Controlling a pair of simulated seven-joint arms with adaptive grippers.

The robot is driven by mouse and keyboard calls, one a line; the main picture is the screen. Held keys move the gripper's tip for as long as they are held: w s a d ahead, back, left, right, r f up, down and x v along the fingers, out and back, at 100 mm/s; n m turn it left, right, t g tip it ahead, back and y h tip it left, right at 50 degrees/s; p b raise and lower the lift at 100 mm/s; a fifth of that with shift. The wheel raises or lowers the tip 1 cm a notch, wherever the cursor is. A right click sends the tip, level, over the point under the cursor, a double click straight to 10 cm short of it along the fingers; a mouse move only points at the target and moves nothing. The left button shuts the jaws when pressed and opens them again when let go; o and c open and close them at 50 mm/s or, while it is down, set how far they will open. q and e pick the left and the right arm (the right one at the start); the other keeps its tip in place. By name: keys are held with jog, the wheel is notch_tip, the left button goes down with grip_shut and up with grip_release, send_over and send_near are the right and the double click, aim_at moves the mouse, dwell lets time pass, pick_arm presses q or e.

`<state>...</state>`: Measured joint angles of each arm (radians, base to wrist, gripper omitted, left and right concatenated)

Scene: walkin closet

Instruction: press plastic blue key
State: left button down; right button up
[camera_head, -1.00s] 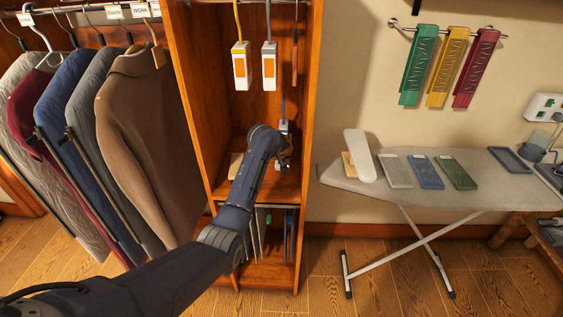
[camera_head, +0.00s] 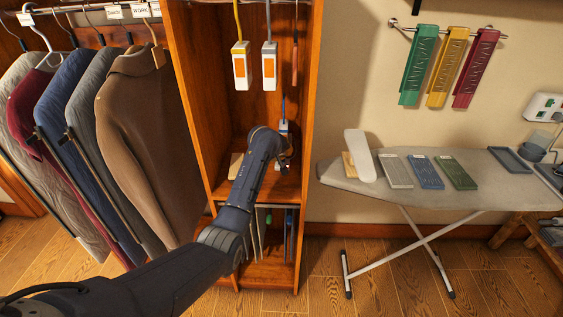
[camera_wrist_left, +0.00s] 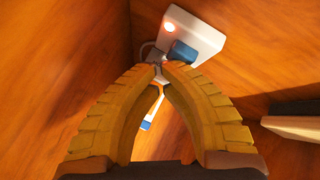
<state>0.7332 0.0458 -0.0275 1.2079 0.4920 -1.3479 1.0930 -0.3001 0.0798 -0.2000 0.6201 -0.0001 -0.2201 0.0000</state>
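A white box (camera_wrist_left: 195,35) with a blue key (camera_wrist_left: 183,51) and a small glowing orange light shows at the top of the left wrist view. In the head view this box (camera_head: 284,127) hangs on a blue cord inside the wooden cabinet, partly hidden by my arm. My left gripper (camera_wrist_left: 160,68) has its yellowish fingers bowed, with the tips together just below and left of the blue key. I cannot tell whether they touch it. In the head view my left gripper (camera_head: 286,160) is inside the cabinet, mostly hidden by its wrist. My right gripper is out of view.
The wooden cabinet (camera_head: 310,110) closes in around the arm. Two white boxes with orange keys (camera_head: 240,68) hang higher up. Clothes (camera_head: 145,140) hang at left. An ironing board (camera_head: 340,182) with several flat plates stands at right.

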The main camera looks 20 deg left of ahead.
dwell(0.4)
pick_arm(q)
jog(key=shift+r, duration=0.7)
jog(key=shift+r, duration=0.1)
jog(key=shift+r, duration=2.95)
